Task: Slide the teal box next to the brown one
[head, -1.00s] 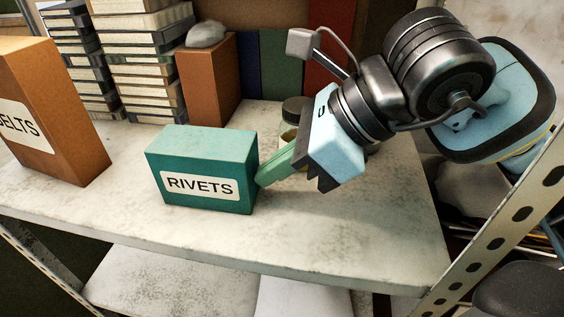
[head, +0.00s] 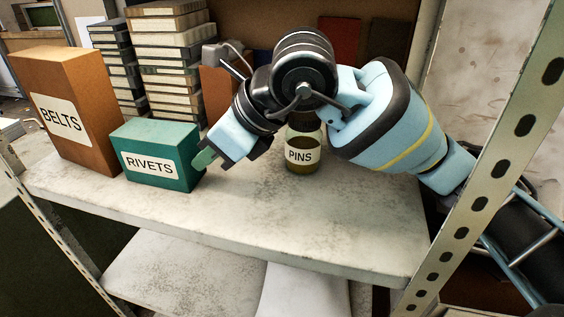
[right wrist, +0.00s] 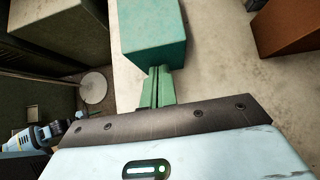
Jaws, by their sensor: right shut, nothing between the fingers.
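The teal box (head: 155,160), labelled RIVETS, stands upright on the shelf in the head view. The brown box (head: 62,115), labelled BELTS, stands just left of it, taller. In the head view the two look very close; I cannot tell whether they touch. My right gripper (head: 205,158) is shut and empty, its green fingertips at the teal box's right side. In the right wrist view the shut fingers (right wrist: 158,88) point at the teal box (right wrist: 153,38) and appear to meet its near face.
A jar labelled PINS (head: 302,150) stands behind my right arm. Stacks of books (head: 165,65) and another brown box (head: 217,92) stand at the back. The shelf's front (head: 270,215) is clear, ending at an edge. A perforated metal post (head: 490,150) rises at the right.

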